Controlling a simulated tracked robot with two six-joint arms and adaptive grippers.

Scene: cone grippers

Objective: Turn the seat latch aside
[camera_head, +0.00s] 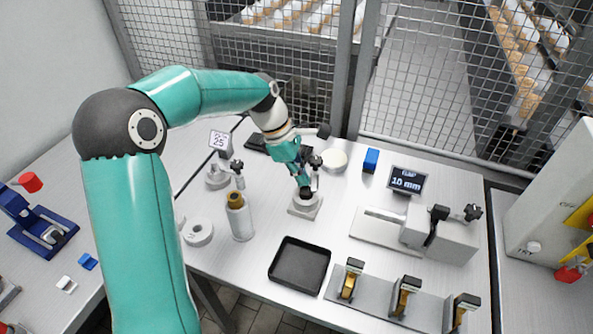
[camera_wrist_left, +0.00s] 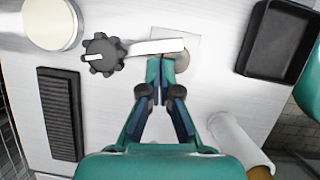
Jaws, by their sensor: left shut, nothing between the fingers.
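The seat is a small pale square block (camera_head: 305,207) on the table, partly hidden by my gripper. In the left wrist view its plate (camera_wrist_left: 178,32) is crossed by a pale flat latch bar (camera_wrist_left: 158,47) with a dark lobed knob (camera_wrist_left: 103,54) at its left end. A dark knob (camera_head: 315,161) also shows beside my gripper in the head view. My left gripper (camera_head: 304,187) points down over the seat. In the wrist view its shut, empty fingertips (camera_wrist_left: 168,62) are right beside the bar; I cannot tell whether they touch it. My right gripper is not in view.
A brown-topped bottle (camera_head: 240,220) and a pale ring (camera_head: 198,230) stand left of the seat. A black tray (camera_head: 300,265) lies in front. A clamp fixture (camera_head: 440,236), a 10 mm display (camera_head: 407,181) and a blue block (camera_head: 371,160) are to the right.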

